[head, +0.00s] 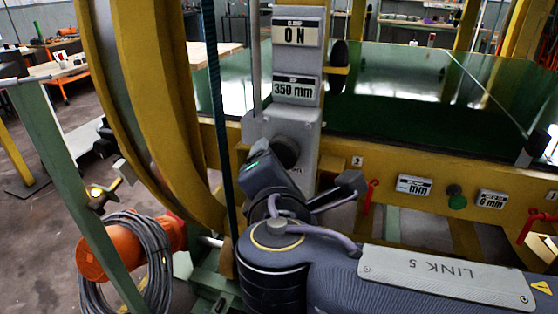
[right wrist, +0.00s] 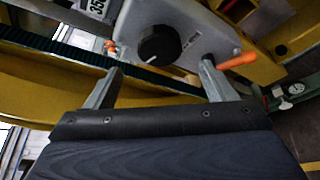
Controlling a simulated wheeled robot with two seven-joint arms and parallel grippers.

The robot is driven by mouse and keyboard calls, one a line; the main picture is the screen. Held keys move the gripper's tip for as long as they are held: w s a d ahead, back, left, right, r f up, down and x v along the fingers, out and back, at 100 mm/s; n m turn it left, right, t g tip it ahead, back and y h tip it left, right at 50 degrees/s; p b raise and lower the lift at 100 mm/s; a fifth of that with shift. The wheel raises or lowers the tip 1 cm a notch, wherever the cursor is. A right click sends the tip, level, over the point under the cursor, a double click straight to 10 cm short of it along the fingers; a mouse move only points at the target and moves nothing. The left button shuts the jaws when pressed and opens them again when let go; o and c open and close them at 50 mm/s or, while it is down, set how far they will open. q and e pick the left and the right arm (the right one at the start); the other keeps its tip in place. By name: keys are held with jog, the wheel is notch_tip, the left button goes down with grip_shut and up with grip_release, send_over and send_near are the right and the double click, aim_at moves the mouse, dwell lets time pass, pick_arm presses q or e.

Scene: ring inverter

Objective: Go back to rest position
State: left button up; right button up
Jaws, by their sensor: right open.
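The grey control panel (head: 300,118) stands upright in the middle of the head view, with an "ON" display (head: 297,32) above a "350 mm" display (head: 296,90). A round black knob (head: 285,152) sits low on its face. My right gripper (right wrist: 160,72) is open and empty. In the right wrist view its two fingers are spread, with the knob (right wrist: 158,45) showing beyond and between them. No finger visibly grips the knob. In the head view my right arm comes in from the lower right and partly covers the panel's base. My left gripper is not in view.
A large yellow ring (head: 155,90) rises left of the panel. A yellow beam (head: 420,165) with a green button (head: 457,197) and red levers runs right. A green post (head: 75,190) and coiled grey cable (head: 150,262) stand left. An orange handle (right wrist: 237,60) is near the right finger.

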jog(key=shift+s, duration=0.25)
jog(key=s+d+f+m+g+h, duration=0.1)
jog(key=s+d+f+m+g, duration=0.1)
jog(key=d+f+m+g, duration=0.45)
jog(key=s+d+f+m+g+h, duration=0.1)
jog(key=d+f+m, duration=0.3)
jog(key=d+f, duration=0.6)
jog(key=s+d+f+m+g+y, duration=0.1)
jog(key=s+d+f+m+y, duration=0.15)
jog(key=s+m, duration=0.45)
jog(key=s+d+f+m+g+y, duration=0.1)
jog(key=s+d+f+m+y, duration=0.2)
jog(key=s+m, duration=0.45)
notch_tip(320, 180, up, 21)
jog(key=w+a+m+p, duration=0.1)
jog(key=p, duration=2)
jog(key=shift+w+f, duration=0.2)
jog(key=shift+w, duration=0.2)
